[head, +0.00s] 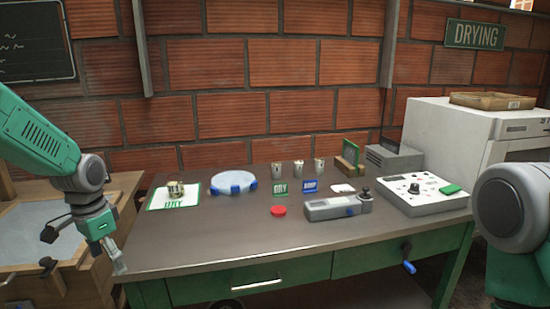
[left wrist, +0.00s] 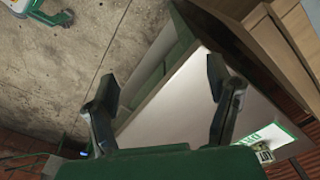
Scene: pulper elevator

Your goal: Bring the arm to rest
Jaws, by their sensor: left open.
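My left arm comes in from the left in the head view. Its gripper (head: 118,264) points down beside the left front corner of the table (head: 300,230). In the left wrist view the two fingers (left wrist: 165,105) are spread apart with nothing between them, and the table's corner lies beyond them. The gripper looks apart from the table. On the right of the head view a rounded dark arm part (head: 512,205) shows; no right gripper is visible.
A wooden bin (head: 62,270) stands close to the left gripper. The table holds a green-edged card (head: 160,202), a round blue-white dish (head: 234,181), a red button (head: 279,211), a grey device (head: 330,209) and a control box (head: 425,202). The table's front middle is clear.

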